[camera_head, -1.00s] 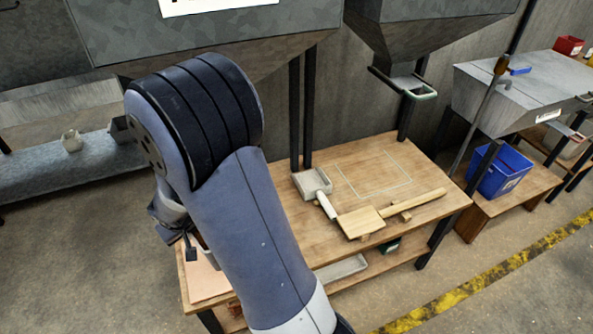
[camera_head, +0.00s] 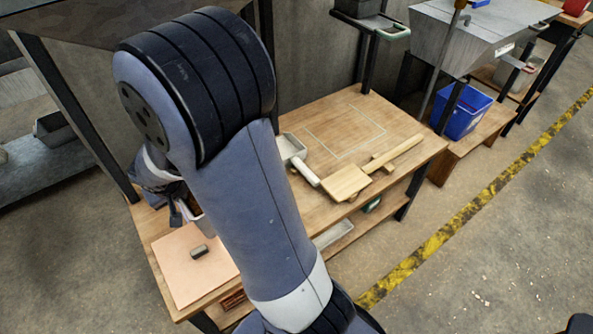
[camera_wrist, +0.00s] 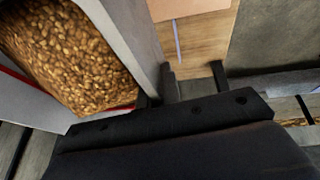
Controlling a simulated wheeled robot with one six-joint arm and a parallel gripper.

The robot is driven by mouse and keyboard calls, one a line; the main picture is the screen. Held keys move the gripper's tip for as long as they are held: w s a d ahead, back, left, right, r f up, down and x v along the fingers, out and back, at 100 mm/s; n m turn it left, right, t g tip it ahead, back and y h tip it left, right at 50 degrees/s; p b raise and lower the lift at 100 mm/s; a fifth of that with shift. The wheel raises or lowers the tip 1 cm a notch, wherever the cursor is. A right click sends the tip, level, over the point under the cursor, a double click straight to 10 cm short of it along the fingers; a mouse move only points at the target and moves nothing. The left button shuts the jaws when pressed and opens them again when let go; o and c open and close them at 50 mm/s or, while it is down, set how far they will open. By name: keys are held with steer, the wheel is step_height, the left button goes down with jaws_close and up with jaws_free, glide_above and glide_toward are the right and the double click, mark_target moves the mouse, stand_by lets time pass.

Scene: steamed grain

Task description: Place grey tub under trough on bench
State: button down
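A darker grey tub (camera_head: 53,130) is on the left shelf. I cannot tell which is the task's tub. A grey trough-like hopper (camera_head: 70,12) hangs over the bench's left part, mostly cut off. My gripper (camera_wrist: 192,78) looks open, with bare wood showing between its fingers. A pale container of brown grain (camera_wrist: 72,55) is close at its left; I cannot tell whether they touch. In the head view the fingertips are mostly hidden by my arm.
A pink board (camera_head: 190,278) with a small dark block (camera_head: 198,251) lies at the bench's near left. A wooden paddle (camera_head: 347,184) and a pale outlined rectangle (camera_head: 345,132) are on the bench. A blue bin (camera_head: 463,112) stands right. Open floor lies in front.

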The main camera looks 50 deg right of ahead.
mark_target(195, 213)
steer(key=shift+f+b, duration=0.3)
steer(key=shift+b, duration=0.25)
steer(key=shift+f, duration=0.1)
step_height(195, 213, down, 10)
steer(key=b, duration=0.3)
steer(key=shift+b, duration=0.3)
steer(key=c, duration=2.1)
jaws_free()
steer(key=shift+s+f, duration=0.1)
steer(key=shift+f, duration=0.15)
steer(key=o, duration=0.5)
